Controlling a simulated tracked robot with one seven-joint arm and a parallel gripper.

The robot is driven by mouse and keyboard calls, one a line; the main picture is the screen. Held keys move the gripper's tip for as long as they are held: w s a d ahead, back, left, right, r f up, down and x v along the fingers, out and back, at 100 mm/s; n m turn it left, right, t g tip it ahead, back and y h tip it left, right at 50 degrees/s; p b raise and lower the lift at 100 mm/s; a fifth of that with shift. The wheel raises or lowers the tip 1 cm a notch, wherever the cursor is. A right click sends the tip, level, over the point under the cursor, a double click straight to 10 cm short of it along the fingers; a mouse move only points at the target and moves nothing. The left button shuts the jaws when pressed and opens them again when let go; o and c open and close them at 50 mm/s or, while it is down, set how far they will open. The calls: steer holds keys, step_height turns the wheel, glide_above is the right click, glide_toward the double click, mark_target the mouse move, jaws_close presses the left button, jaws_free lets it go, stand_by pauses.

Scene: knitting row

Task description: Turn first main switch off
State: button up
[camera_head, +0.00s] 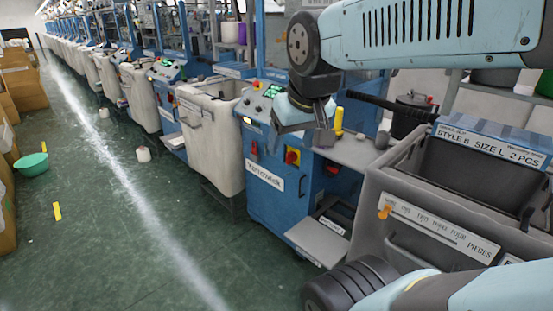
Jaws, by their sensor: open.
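The nearest blue knitting machine (262,208) stands at the centre, its front panel facing the aisle. A main switch (292,157), a red knob on a yellow plate, is on that panel. My gripper (303,131) points down from above, in front of the machine's top edge, and appears just above the switch in the picture. It is open and holds nothing. I see no contact with the switch, but the depth between them is hard to judge. The angle of the knob is too small to read.
A control panel with a green screen (272,91) is left of my gripper. A yellow cylinder (339,121) stands to its right. A grey bin (410,215) fills the right front. A pulled-out tray (318,241) sits low. The green-floored aisle is mostly clear, with a green basin (33,165).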

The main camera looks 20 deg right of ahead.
mark_target(287, 160)
steer(key=shift+o, duration=0.9)
steer(key=w+d+f+g+h, duration=0.1)
steer(key=w+d, duration=0.3)
steer(key=w, duration=0.4)
steer(key=w+d+f+m+g+h, duration=0.1)
steer(key=w+d, duration=0.3)
steer(key=w, duration=0.4)
steer(key=shift+d+f+g+h, duration=0.35)
steer(key=shift+f+g+h, duration=0.25)
steer(key=shift+f+h, duration=0.15)
steer(key=w+d+f+m+g+h, duration=0.1)
steer(key=w+d+f+h, duration=0.15)
steer(key=w+f, duration=0.4)
steer(key=w+d+f+g+h, duration=0.15)
steer(key=w+d+f, duration=0.25)
steer(key=w, duration=0.6)
steer(key=w+d+f+n+t+h, duration=0.1)
steer(key=w+f+n+t+h, duration=0.3)
steer(key=w+f, duration=0.9)
steer(key=w+f+n+t+h, duration=0.25)
steer(key=w+f+h, duration=0.4)
steer(key=f, duration=0.95)
steer(key=shift+y, duration=0.7)
steer(key=x, duration=0.5)
steer(key=w+x, duration=0.1)
steer(key=x, duration=0.8)
steer(key=shift+w+f, duration=0.2)
steer(key=shift+w, duration=0.05)
steer(key=shift+c, duration=0.4)
